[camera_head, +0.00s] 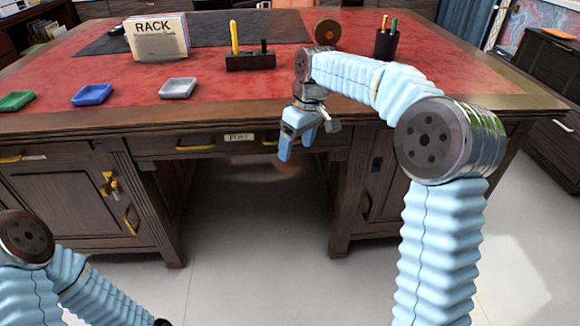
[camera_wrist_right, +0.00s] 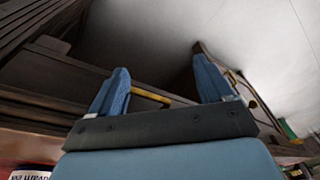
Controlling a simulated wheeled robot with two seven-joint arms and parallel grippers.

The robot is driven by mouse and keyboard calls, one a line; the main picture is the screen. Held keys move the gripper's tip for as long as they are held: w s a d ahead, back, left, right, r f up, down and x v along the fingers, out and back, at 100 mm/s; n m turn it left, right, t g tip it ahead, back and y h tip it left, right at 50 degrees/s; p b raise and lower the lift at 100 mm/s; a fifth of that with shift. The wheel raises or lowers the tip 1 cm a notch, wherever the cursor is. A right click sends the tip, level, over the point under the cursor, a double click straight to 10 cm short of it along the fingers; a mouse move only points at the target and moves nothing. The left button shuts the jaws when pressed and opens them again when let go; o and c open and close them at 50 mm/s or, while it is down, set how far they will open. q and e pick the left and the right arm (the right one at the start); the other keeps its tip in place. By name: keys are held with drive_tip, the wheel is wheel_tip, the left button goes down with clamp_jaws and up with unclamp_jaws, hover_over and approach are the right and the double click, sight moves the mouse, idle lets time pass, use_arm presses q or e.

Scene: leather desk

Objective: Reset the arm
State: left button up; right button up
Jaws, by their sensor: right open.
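My right arm reaches in from the right in the head view, bent at the elbow. My right gripper (camera_head: 297,138) hangs just in front of the desk's front edge, near the drawers, with its fingers pointing down. In the right wrist view the two blue fingers of the right gripper (camera_wrist_right: 163,90) stand wide apart with nothing between them. A brass drawer handle (camera_wrist_right: 151,96) shows beyond the fingers. My left arm is low at the left edge of the head view. Its gripper is not in view.
The desk (camera_head: 400,95) has a red leather top. On it are a rack of cards (camera_head: 158,40), a dark holder with a yellow item (camera_head: 250,60), a pen cup (camera_head: 386,43), a green tray (camera_head: 16,101), a blue tray (camera_head: 91,95) and a grey tray (camera_head: 178,88). Floor below is clear.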

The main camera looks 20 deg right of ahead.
drive_tip(key=s+a+f+m, duration=0.1)
drive_tip(key=a+f, duration=0.3)
drive_tip(key=f, duration=1.3)
drive_tip(key=s+a+f+m+y, duration=0.1)
drive_tip(key=s+a+f+m, duration=0.1)
drive_tip(key=s+f, duration=0.6)
drive_tip(key=s+a+f+m+y, duration=0.1)
drive_tip(key=s+a+f+m, duration=0.1)
drive_tip(key=s+f, duration=0.6)
wheel_tip(320, 180, down, 4)
drive_tip(key=shift+s+a+g, duration=0.2)
drive_tip(key=shift+a+g, duration=0.2)
drive_tip(key=shift+a, duration=0.5)
drive_tip(key=s+f+m, duration=0.1)
drive_tip(key=s, duration=0.2)
drive_tip(key=s+f, duration=0.1)
drive_tip(key=s, duration=0.2)
drive_tip(key=s+a+f+m, duration=0.1)
drive_tip(key=s, duration=0.2)
drive_tip(key=shift+s+a+m+y, duration=0.1)
drive_tip(key=shift+s+m+y, duration=0.15)
drive_tip(key=shift+m+y, duration=0.05)
drive_tip(key=shift+c, duration=0.2)
